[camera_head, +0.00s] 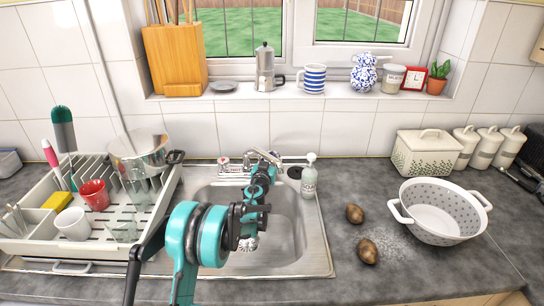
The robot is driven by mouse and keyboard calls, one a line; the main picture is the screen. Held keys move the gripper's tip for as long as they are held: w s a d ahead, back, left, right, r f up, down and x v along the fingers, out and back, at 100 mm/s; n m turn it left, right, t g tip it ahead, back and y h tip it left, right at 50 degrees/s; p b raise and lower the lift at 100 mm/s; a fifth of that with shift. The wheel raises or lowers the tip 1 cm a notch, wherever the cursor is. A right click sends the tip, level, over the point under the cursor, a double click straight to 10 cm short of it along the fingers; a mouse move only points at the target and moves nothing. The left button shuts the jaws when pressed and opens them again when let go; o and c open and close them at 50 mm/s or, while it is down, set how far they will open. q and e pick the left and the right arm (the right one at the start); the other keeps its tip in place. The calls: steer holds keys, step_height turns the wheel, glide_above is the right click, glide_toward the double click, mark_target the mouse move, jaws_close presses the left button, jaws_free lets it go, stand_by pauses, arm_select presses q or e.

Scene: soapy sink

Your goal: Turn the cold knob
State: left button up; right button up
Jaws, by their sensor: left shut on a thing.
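The tap (254,156) stands at the back edge of the metal sink, under the window sill. Its left knob (224,163) is in plain view, with a small red mark on it. My left gripper (266,161) is at the right side of the tap, where the cold knob seems to be. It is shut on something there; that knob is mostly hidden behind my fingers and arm. My teal and black arm reaches up over the sink from the bottom of the view. My right gripper is out of view.
The sink (290,262) lies below the tap. A soap bottle (309,179) stands close to the right of my gripper. A dish rack (100,238) fills the left counter. Two potatoes (355,213) and a white colander (437,225) are on the right.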

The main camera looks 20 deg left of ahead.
arm_select(q)
steer(key=shift+n+y, duration=0.4)
steer(key=shift+y, duration=0.2)
steer(key=n+y, duration=0.2)
steer(key=y, duration=0.1)
steer(key=shift+a+g+y, duration=0.3)
steer(key=shift+a+g, duration=0.05)
steer(key=shift+g, duration=0.05)
steer(key=shift+s+a+n+g+y, duration=0.1)
steer(key=shift+a+n+g+y, duration=0.2)
steer(key=shift+n+y, duration=0.45)
steer(key=shift+s+a+n+g+y, duration=0.1)
steer(key=shift+n+g+y, duration=0.4)
steer(key=shift+y, duration=0.35)
steer(key=shift+a+n+y, duration=0.1)
steer(key=shift+n+y, duration=0.15)
steer(key=shift+y, duration=0.05)
steer(key=o, duration=1.4)
